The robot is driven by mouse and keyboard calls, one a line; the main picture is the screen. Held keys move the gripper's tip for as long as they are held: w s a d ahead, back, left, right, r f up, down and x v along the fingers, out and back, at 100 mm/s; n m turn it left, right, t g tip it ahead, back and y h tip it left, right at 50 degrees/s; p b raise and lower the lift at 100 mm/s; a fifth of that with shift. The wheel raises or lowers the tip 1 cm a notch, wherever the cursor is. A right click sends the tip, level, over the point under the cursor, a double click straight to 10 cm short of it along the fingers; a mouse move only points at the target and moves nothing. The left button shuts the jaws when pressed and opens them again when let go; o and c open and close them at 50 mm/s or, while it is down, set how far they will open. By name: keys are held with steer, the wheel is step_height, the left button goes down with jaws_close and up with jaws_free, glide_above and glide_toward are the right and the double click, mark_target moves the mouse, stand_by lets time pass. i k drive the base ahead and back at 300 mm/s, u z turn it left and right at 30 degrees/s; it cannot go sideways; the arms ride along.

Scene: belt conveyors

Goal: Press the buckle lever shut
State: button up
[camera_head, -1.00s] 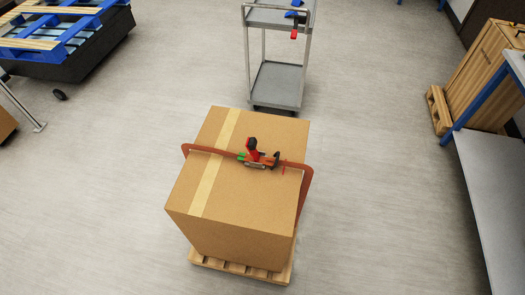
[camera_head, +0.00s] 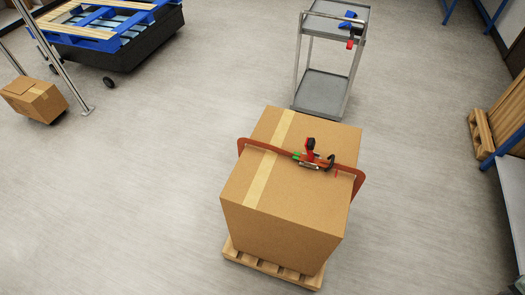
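The buckle (camera_head: 310,163) sits on top of a large cardboard box (camera_head: 285,205), toward the right of its top face. Its red lever with a dark end (camera_head: 310,146) stands up from the buckle body. A small green part shows at the buckle's left. An orange-brown strap (camera_head: 262,146) runs over the box top and stands out in loops past the left and right edges. The box rests on a wooden pallet (camera_head: 272,267). My gripper is not in view.
A grey cart (camera_head: 322,92) with blue and red items on top stands behind the box. Blue and wooden pallets (camera_head: 100,22) are at the upper left. A small carton (camera_head: 35,98) stands at the left by a metal post. Floor at left and right of the box is clear.

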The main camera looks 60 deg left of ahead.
mark_target(310, 143)
steer(key=u, duration=4)
steer(key=k, duration=1)
steer(key=z, duration=0.65)
steer(key=i, duration=1)
steer(key=u, duration=0.1)
